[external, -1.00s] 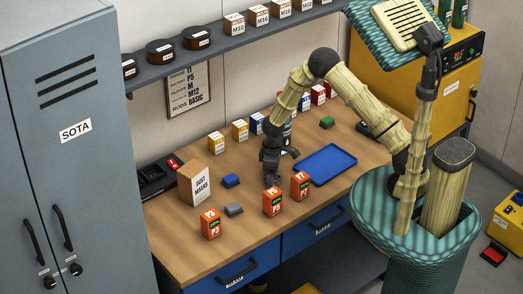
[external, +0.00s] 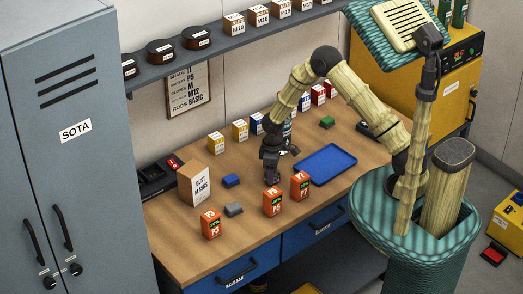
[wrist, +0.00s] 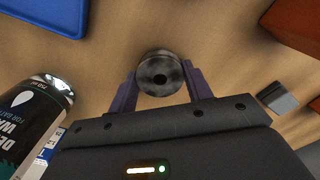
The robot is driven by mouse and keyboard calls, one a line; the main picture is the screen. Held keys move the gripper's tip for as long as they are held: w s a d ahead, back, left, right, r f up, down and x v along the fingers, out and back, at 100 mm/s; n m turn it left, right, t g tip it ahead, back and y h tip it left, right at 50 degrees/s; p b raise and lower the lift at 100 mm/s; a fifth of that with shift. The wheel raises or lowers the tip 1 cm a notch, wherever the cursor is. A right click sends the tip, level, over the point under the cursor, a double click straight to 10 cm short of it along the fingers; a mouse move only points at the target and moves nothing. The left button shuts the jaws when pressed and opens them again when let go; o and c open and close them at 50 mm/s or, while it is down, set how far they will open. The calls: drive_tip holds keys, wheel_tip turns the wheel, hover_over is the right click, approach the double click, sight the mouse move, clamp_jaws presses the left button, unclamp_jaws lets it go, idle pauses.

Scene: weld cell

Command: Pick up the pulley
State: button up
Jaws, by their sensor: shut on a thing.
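The pulley (wrist: 160,74) is a small dark grey round part with a hole in its middle. It sits between the two fingers of my gripper (wrist: 162,84) in the wrist view, and the fingers are shut on its sides. In the external view my gripper (external: 271,178) points down at the wooden workbench, between the blue tray and the blue block. The pulley is hidden or too small to make out there. I cannot tell whether it touches the bench.
A blue tray (external: 326,165) lies right of my gripper. Orange boxes (external: 272,202) stand in front. A blue block (external: 231,180), a grey block (external: 234,210) and a cardboard box (external: 195,184) are to the left. A dark bottle (wrist: 38,117) stands close by.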

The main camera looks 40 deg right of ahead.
wheel_tip(320, 180, up, 9)
drive_tip(key=shift+b, duration=0.95)
